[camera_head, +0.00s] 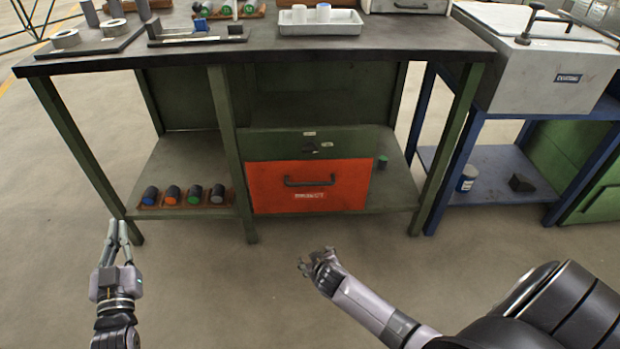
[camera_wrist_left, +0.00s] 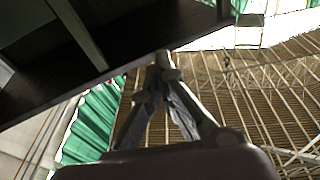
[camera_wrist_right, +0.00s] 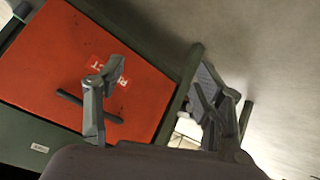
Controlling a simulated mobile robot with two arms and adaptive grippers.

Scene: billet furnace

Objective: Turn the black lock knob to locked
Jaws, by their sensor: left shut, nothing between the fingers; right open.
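A small black knob (camera_head: 311,147) sits on the green panel (camera_head: 270,145) above the orange drawer (camera_head: 310,196), under the workbench. Pale labels sit above and beside it. It is too small to tell which way it points. My left gripper (camera_head: 118,228) is shut and empty, low in front of the bench's left leg. In the left wrist view its fingertips (camera_wrist_left: 163,65) meet below the bench's dark underside. My right gripper (camera_head: 312,260) is open and empty, in front of and below the drawer. The right wrist view shows the drawer (camera_wrist_right: 80,60) beyond its spread fingers (camera_wrist_right: 158,85).
The drawer has a black bar handle (camera_head: 310,182). The benchtop (camera_head: 380,40) overhangs the panel. The floor in front is clear.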

